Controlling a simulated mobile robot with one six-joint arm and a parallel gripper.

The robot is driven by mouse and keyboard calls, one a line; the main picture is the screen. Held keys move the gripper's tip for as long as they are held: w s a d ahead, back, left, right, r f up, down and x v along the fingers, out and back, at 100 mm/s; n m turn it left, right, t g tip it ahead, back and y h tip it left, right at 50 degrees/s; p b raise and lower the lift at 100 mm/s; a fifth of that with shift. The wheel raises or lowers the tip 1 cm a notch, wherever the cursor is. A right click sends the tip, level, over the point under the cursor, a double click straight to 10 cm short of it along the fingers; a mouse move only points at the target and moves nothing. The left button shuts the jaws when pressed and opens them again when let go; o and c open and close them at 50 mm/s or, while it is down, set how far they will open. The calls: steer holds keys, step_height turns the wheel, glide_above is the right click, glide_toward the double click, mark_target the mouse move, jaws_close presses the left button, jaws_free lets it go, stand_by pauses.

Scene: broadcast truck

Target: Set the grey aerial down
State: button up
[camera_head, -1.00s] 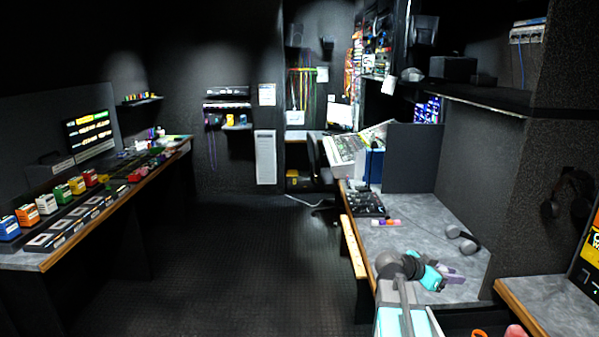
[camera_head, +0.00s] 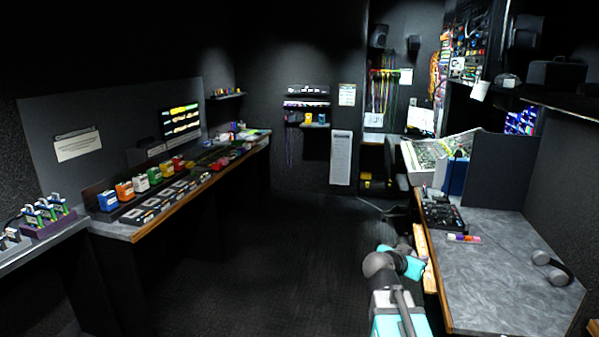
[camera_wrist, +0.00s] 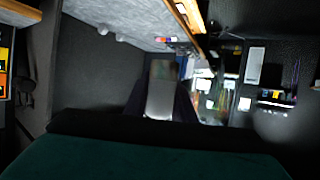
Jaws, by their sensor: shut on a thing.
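The grey aerial shows in the wrist view as a smooth grey block (camera_wrist: 160,92), seen close up. My gripper (camera_wrist: 160,108) is shut on it, with a dark finger on either side. In the head view my arm reaches forward beside the left edge of the right desk (camera_head: 510,285). There my own wrist hides the gripper, and I cannot make out the aerial. The wrist view shows the aerial held up in front of the room, with no surface visibly touching it.
The right desk holds headphones (camera_head: 553,267), marker-like sticks (camera_head: 464,238) and a black mixer (camera_head: 442,214), with bare grey top between. The left counter (camera_head: 120,231) carries several coloured boxes. A purple rack (camera_head: 48,222) stands at far left. The middle floor (camera_head: 270,265) is clear.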

steer(key=w+a+r+n+t+y, duration=0.2)
steer(key=a+r+n+y, duration=0.2)
steer(key=a, duration=0.5)
steer(key=w+a+r+n+t+y, duration=0.2)
steer(key=a+n+y, duration=0.3)
steer(key=a, duration=0.4)
steer(key=shift+w+r+y, duration=0.4)
steer(key=shift+w+r, duration=0.35)
steer(key=shift+r, duration=0.15)
